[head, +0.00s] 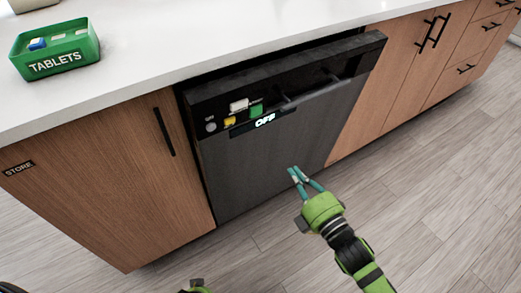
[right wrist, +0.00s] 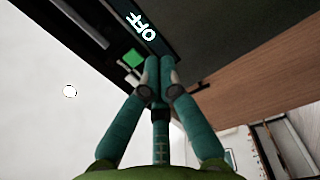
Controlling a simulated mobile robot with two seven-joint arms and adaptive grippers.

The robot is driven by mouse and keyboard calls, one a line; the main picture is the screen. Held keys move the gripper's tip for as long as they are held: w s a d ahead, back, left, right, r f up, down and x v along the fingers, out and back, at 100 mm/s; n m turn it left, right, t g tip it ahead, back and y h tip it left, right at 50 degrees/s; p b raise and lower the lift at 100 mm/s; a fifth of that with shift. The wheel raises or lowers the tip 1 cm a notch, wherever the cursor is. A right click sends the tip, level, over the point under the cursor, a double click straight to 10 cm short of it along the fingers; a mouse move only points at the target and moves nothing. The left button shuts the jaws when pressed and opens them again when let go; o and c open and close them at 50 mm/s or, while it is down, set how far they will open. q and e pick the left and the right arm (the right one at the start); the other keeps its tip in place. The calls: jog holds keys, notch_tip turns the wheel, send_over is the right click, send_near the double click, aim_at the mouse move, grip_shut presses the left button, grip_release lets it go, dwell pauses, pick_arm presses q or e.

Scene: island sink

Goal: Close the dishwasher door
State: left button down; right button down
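The dishwasher door (head: 275,150) is a dark grey panel with a black top strip and a lit OFF label. It is almost upright, with its top edge leaning slightly out from the counter and a dark gap behind it. The door also shows in the right wrist view (right wrist: 205,30). My right gripper (head: 294,169) is in front of the door's lower right part, its teal fingertips together and empty in the right wrist view (right wrist: 159,62). Contact with the door cannot be made out. Only a green edge of my left gripper (head: 197,289) shows at the bottom; its fingers are hidden.
A white countertop (head: 190,45) runs above the dishwasher and holds a green TABLETS box (head: 55,58). Wooden cabinets stand left (head: 95,185) and right (head: 385,75) of the door, with black handles. The wood-plank floor (head: 440,180) is clear.

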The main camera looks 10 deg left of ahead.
notch_tip(320, 180, up, 2)
jog(key=s+a+r+n+y, duration=0.1)
jog(key=a+n, duration=0.1)
jog(key=b, duration=0.2)
send_near(254, 123)
jog(key=shift+y, duration=0.4)
jog(key=x, duration=0.5)
jog(key=shift+w+a+f, duration=0.2)
jog(key=shift+w+a, duration=0.05)
jog(key=shift+w, duration=0.15)
jog(key=shift+w+a, duration=0.35)
jog(key=shift+w, duration=0.1)
jog(key=shift+r, duration=0.1)
pick_arm(q)
jog(key=shift+w+d+r, duration=0.15)
jog(key=shift+r, duration=0.25)
